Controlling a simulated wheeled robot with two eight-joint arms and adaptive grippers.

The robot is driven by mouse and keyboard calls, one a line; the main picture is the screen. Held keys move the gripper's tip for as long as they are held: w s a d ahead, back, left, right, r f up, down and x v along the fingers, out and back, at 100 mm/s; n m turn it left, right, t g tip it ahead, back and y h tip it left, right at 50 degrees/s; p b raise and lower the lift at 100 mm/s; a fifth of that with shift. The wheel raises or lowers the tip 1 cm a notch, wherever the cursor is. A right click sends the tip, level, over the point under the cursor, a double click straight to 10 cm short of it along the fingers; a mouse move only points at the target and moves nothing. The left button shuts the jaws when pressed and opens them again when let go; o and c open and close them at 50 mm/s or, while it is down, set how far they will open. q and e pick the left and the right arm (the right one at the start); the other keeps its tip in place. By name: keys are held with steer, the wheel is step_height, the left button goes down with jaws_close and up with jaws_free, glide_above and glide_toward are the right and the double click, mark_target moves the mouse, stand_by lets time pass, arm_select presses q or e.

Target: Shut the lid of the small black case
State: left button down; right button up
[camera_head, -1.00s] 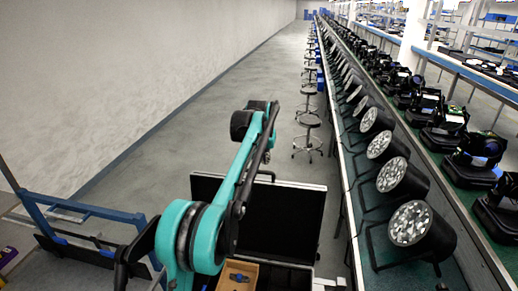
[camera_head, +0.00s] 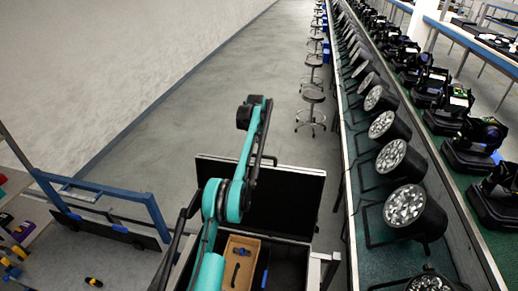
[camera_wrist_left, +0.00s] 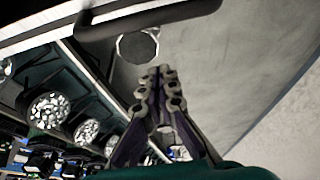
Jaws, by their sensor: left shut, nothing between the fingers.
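The black case (camera_head: 240,240) stands open at the lower middle of the head view. My left arm reaches up across the case and lid. My left gripper (camera_wrist_left: 157,80) shows in the left wrist view, its fingers together and empty. A dark curved bar (camera_wrist_left: 150,18) spans the top of that view, apart from the fingertips. I cannot make out the left fingertips in the head view. My right gripper is not in view.
A wooden tray (camera_head: 228,265) with small dark tools and a blue item (camera_head: 265,278) lie inside the case. A row of par cans (camera_head: 415,210) lines the bench at right. Stools (camera_head: 312,112) stand beyond the case. A blue frame (camera_head: 110,200) stands at left. Floor between is clear.

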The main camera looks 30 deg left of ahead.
arm_select(q)
steer(key=shift+s+d+f+p, duration=0.2)
steer(key=shift+s+f+p, duration=0.1)
steer(key=shift+s+f, duration=0.45)
steer(key=shift+s+d+f+p, duration=0.2)
steer(key=shift+s+f+p, duration=0.15)
steer(key=shift+s, duration=0.55)
steer(key=shift+f, duration=0.1)
